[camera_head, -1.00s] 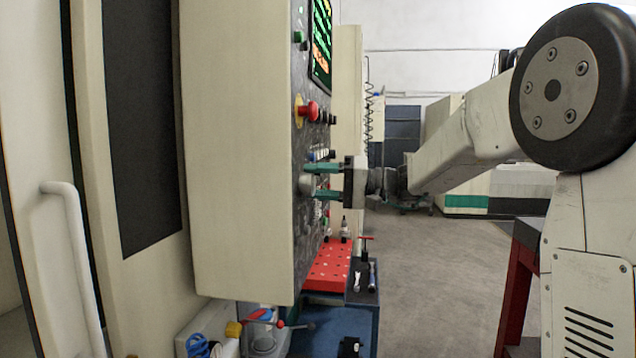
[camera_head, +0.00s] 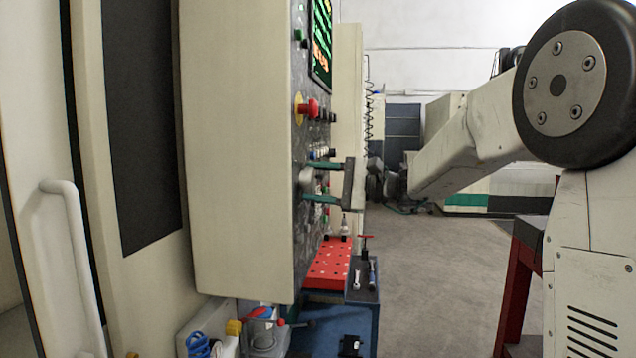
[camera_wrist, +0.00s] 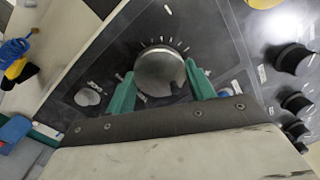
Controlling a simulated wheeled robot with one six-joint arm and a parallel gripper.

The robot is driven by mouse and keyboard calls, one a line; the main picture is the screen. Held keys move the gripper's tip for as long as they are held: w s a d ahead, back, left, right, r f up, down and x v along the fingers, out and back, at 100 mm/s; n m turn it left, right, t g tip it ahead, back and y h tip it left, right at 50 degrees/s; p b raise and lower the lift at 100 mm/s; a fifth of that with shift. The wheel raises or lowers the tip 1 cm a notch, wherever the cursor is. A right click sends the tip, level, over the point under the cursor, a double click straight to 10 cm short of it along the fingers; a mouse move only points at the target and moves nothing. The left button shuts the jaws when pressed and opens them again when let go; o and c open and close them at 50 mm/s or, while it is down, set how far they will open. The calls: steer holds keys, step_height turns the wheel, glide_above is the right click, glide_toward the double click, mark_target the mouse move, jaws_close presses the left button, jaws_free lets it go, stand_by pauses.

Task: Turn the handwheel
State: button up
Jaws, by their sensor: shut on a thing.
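The handwheel (camera_head: 306,182) is a round grey metal knob on the dark control panel of the machine, seen from the side in the head view. In the wrist view it is a shiny dome (camera_wrist: 160,70) with white scale marks around its upper edge. My gripper (camera_head: 311,182) has green fingers, one above and one below the handwheel in the head view. In the wrist view my gripper (camera_wrist: 160,74) has one finger on each side of the knob, shut on it. The finger tips' contact with the rim is partly hidden.
A red emergency button (camera_head: 311,108) and smaller knobs sit higher on the panel. Black knobs (camera_wrist: 294,59) stand right of the handwheel in the wrist view. Below is a red perforated block (camera_head: 330,262) on a blue cart (camera_head: 340,330). Open floor (camera_head: 440,270) lies to the right.

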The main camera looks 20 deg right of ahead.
steer(key=m, duration=0.7)
steer(key=shift+s+f, duration=0.1)
steer(key=shift+f, duration=0.05)
steer(key=shift+m, duration=0.3)
steer(key=o, duration=1)
steer(key=v, duration=0.7)
steer(key=shift+s+d, duration=0.25)
steer(key=shift+s, duration=0.1)
